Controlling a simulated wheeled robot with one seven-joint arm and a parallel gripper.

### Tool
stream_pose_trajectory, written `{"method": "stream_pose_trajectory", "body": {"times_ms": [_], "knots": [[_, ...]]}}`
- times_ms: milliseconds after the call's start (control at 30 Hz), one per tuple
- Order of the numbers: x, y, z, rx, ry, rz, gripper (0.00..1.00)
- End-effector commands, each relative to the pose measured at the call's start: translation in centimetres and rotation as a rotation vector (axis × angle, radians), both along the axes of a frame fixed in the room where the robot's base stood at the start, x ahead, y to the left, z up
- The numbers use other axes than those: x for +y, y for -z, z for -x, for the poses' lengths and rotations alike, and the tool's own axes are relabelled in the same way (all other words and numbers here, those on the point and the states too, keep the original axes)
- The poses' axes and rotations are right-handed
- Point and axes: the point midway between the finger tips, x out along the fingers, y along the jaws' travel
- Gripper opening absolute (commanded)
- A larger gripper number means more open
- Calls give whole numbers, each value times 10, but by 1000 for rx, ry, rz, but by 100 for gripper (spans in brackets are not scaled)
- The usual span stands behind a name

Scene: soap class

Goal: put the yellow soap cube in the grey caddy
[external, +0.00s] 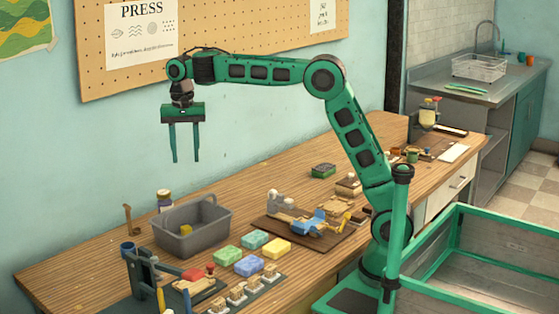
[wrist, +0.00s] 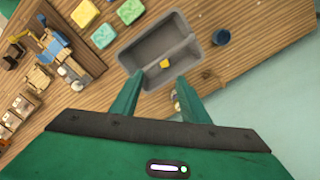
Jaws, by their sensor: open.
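The grey caddy (external: 190,245) stands on the wooden bench in the external view, and it also shows in the wrist view (wrist: 150,43). A small yellow soap cube (external: 186,230) is inside the caddy, down near its middle. It shows in the wrist view too (wrist: 165,63), by what looks like a low divider; I cannot tell which side it rests on. My gripper (external: 185,156) is open and empty, pointing down high above the caddy. Its two fingers in the wrist view (wrist: 160,78) are apart, with the caddy beyond their tips.
Coloured blocks, including a larger yellow one (external: 276,247), lie right of the caddy. A dark board (external: 310,240) holds a blue toy-like object and brown pieces. A blue cup (external: 128,249) and a jar (external: 164,199) stand near the caddy. A dark stand (external: 145,280) is in front.

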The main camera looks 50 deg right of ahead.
Motion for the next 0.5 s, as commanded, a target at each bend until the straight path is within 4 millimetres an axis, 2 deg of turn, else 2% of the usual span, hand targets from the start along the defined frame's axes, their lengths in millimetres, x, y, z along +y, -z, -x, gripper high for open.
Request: {"method": "stream_pose_trajectory", "body": {"times_ms": [267, 333, 433, 500], "knots": [[0, -2, 0, 0, 0, 0, 41], [-8, -3, 1, -1, -1, 1, 41], [-41, -4, 6, -7, -6, 10, 41], [-79, -4, 15, -10, -13, 21, 41]]}}
